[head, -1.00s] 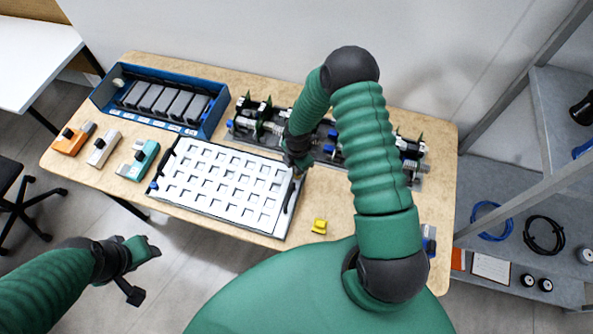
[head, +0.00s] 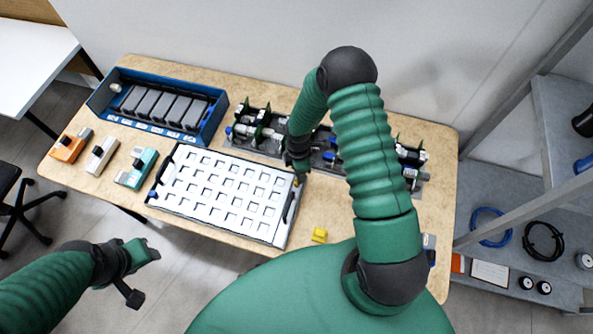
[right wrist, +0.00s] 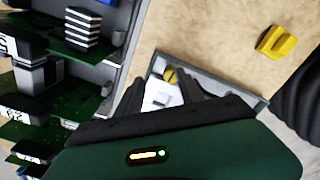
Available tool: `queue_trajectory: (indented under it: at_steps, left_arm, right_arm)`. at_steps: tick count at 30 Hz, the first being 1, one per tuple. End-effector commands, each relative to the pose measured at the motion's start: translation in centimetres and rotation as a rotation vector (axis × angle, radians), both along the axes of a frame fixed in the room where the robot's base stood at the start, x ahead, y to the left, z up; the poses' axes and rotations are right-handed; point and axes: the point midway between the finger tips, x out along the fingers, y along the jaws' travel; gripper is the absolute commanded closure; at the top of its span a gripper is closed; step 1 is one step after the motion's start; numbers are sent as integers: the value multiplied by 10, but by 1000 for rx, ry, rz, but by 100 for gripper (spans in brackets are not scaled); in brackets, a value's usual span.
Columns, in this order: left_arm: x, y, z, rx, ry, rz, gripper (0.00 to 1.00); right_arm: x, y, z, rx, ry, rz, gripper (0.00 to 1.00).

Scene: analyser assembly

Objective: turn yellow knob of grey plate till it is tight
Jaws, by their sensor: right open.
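The grey plate (head: 222,193), a pale tray with a grid of square openings, lies on the table. Its yellow knob (right wrist: 170,75) shows between the fingertips in the right wrist view; in the head view it is a tiny spot at the plate's right end. My right gripper (right wrist: 182,84) is open around or just above the knob; I cannot tell whether the fingers touch it. In the head view the right gripper (head: 299,170) points down over that end, its fingers hardly visible. My left gripper (head: 145,272) is empty and open, away from the table at lower left.
A loose yellow block (head: 319,235) lies right of the plate. A circuit board assembly (head: 265,128) stands behind it. A blue bin (head: 213,122) with dark modules is at the back left, with orange, white and teal parts (head: 136,168) in front. A shelf (head: 500,205) stands at right.

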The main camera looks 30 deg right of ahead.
Motion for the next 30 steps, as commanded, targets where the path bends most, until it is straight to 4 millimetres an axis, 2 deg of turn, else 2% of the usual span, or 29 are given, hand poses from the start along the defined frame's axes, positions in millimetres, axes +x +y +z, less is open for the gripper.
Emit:
queue_trajectory:
  at_steps: [1, 3, 30]
  left_arm:
    - [0, 0, 8, 0, 0, 0, 55]
    - [0, 0, 14, 0, 0, 0, 55]
    - [1, 0, 78, 0, 0, 0, 55]
  right_arm:
    - [0, 1, 10, 0, -2, 1, 55]
    - [1, 1, 18, -1, -5, 2, 55]
    - [4, 1, 94, 0, -8, 3, 55]
